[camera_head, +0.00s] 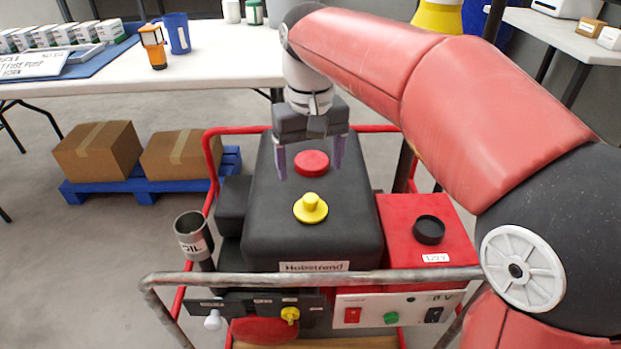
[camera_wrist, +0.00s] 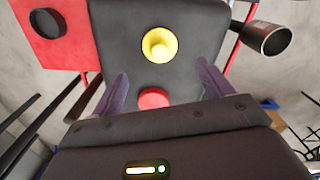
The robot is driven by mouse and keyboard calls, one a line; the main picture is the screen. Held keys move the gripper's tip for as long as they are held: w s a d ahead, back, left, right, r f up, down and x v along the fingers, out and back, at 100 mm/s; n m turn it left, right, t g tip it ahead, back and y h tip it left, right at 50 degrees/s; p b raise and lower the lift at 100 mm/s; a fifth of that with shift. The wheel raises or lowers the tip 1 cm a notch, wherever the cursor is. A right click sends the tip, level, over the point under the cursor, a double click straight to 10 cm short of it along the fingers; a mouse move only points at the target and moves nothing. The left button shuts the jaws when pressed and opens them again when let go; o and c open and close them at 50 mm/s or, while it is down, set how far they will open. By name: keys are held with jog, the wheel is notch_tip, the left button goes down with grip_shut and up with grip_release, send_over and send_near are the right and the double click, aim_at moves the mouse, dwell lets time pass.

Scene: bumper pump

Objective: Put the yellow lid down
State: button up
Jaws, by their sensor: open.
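The yellow lid (camera_head: 310,208), a round disc with a raised knob, sits upright on top of the black pump housing (camera_head: 270,235). It also shows in the wrist view (camera_wrist: 159,45), ahead of my fingers. My gripper (camera_head: 310,163) is open and empty above the housing, behind the lid in the head view. A red round cap (camera_head: 312,163) on the housing lies between and below my fingertips; it also shows in the wrist view (camera_wrist: 153,98). I cannot tell the exact height of my fingertips above the housing.
A metal bar (camera_head: 310,279) runs across the pump's front. A red box (camera_head: 400,250) with a black cap (camera_head: 429,230) stands at right. An open metal tube (camera_head: 194,235) stands at left. A white table (camera_head: 215,60) with goods is behind.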

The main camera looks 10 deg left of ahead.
jog(key=s+d+r+m+t, duration=0.1)
jog(key=s+d, duration=0.1)
jog(key=d, duration=0.5)
jog(key=s+d+r+m+t, duration=0.1)
jog(key=s+d+m, duration=0.15)
jog(key=d, duration=0.55)
jog(key=s+d+f+m+t, duration=0.2)
jog(key=s+d+f+t, duration=0.1)
jog(key=s+d+f, duration=0.6)
jog(key=shift+s+d+m+t, duration=0.35)
jog(key=shift+s+d, duration=0.3)
jog(key=shift+d, duration=0.4)
